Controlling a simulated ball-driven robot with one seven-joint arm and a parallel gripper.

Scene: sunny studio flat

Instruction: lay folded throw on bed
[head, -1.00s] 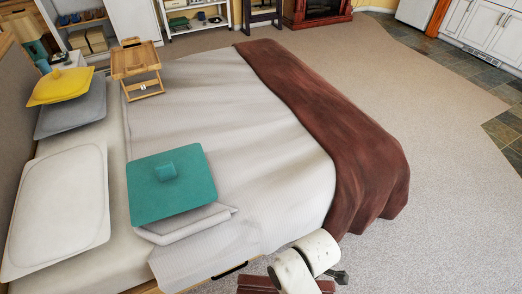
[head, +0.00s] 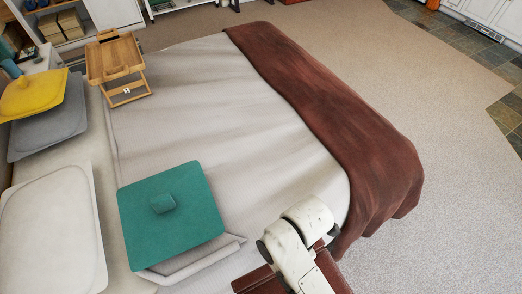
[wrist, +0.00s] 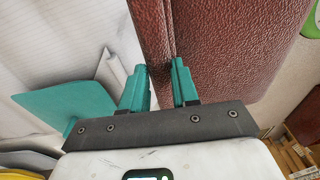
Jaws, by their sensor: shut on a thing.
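The bed (head: 235,110) has pale grey bedding and fills the middle of the head view; its bedding also shows in the wrist view (wrist: 50,45). My gripper (wrist: 162,80) has teal fingers, shut on a reddish-brown, leathery-looking slab, which I take to be the folded throw (wrist: 235,40). A seam or edge runs along the slab between the fingers. In the head view, parts of the throw (head: 257,281) show on both sides of my white arm, by the bed's near edge. My arm hides my fingers there. I cannot tell its exact height or whether it touches the bed.
A teal cushion (head: 170,215) lies on the near part of the bed. A brown blanket (head: 335,115) drapes over the foot end. A wooden tray table (head: 115,62) stands at the far side. Yellow (head: 32,95), grey and white cushions line the headboard. The middle is clear.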

